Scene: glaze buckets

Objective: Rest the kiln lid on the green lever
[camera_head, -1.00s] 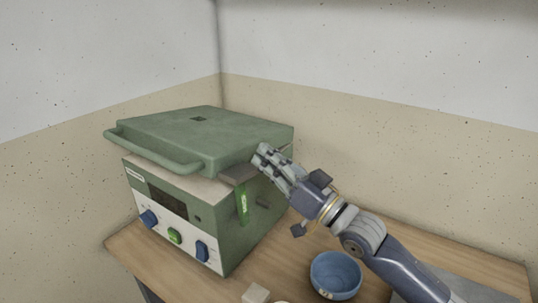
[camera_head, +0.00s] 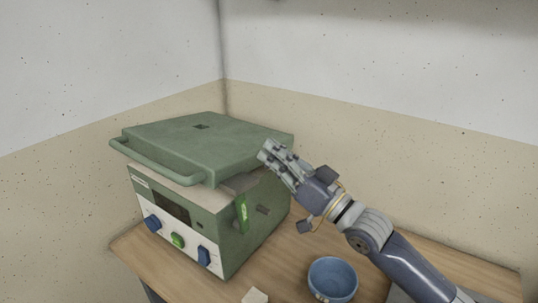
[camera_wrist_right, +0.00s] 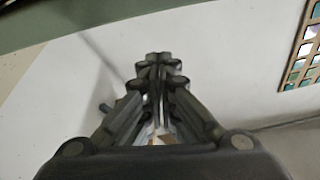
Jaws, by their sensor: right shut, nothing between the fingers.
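The green kiln lid (camera_head: 190,143) sits over the box-shaped kiln (camera_head: 215,237), with a narrow dark gap under its front right edge. Its bar handle (camera_head: 155,163) runs along the front left side. The green lever (camera_head: 242,214) is upright on the kiln's right side, and its top end lies close under the lid's edge. I cannot tell whether they touch. My right gripper (camera_head: 268,151) is shut and empty at the lid's right edge in the head view; its closed fingers also show in the right wrist view (camera_wrist_right: 158,70). My left gripper is not in view.
A blue bowl (camera_head: 333,279) and a small pale block (camera_head: 255,296) are on the wooden table (camera_head: 290,262) right of the kiln. Blue and green knobs (camera_head: 177,240) are on the kiln's front. Walls stand close behind. Some table is free around the bowl.

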